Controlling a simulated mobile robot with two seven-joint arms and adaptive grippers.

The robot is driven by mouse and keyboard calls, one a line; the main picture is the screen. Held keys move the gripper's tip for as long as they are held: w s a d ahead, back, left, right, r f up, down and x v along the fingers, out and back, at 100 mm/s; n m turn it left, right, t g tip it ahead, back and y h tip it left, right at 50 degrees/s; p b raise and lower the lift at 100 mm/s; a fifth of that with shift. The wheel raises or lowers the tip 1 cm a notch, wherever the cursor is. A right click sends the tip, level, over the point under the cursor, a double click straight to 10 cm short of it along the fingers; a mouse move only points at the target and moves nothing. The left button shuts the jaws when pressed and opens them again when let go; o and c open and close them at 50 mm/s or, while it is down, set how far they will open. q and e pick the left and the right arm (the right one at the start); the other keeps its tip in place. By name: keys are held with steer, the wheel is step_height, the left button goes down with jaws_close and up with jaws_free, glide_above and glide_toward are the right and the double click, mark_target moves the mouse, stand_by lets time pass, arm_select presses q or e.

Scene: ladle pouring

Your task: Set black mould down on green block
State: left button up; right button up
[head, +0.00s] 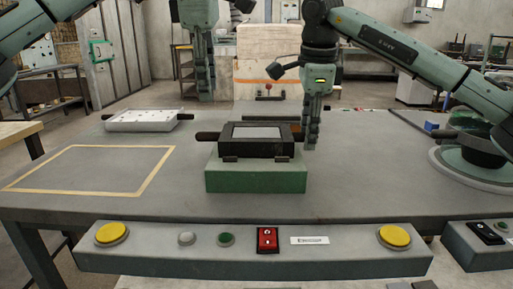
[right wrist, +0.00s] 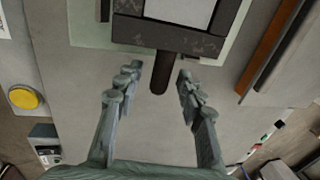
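The black mould (head: 257,146), with a grey slab inside its frame, sits level on top of the green block (head: 256,178). Its dark handles stick out left (head: 207,136) and right. My right gripper (head: 311,135) is at the mould's right end. In the right wrist view its fingers (right wrist: 157,78) are spread apart, with the tip of the handle (right wrist: 162,72) between the fingertips and gaps on both sides. My left gripper (head: 205,92) hangs above and behind the mould's left end, apart from it; whether its fingers are open is unclear.
A pale plate with handles (head: 142,121) lies at the table's back left, behind a yellow taped outline (head: 92,147). A dark vessel on a round grey base (head: 475,170) stands at the right. A button panel (head: 250,260) runs along the front edge. Table is clear beside the green block.

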steer(key=shift+r, duration=0.25)
arm_select(q)
steer(key=shift+s+r, duration=0.1)
steer(key=shift+r, duration=0.35)
arm_select(e)
step_height(320, 180, up, 11)
steer(key=s, duration=0.2)
steer(key=shift+s+r, duration=0.15)
steer(key=shift+s, duration=0.05)
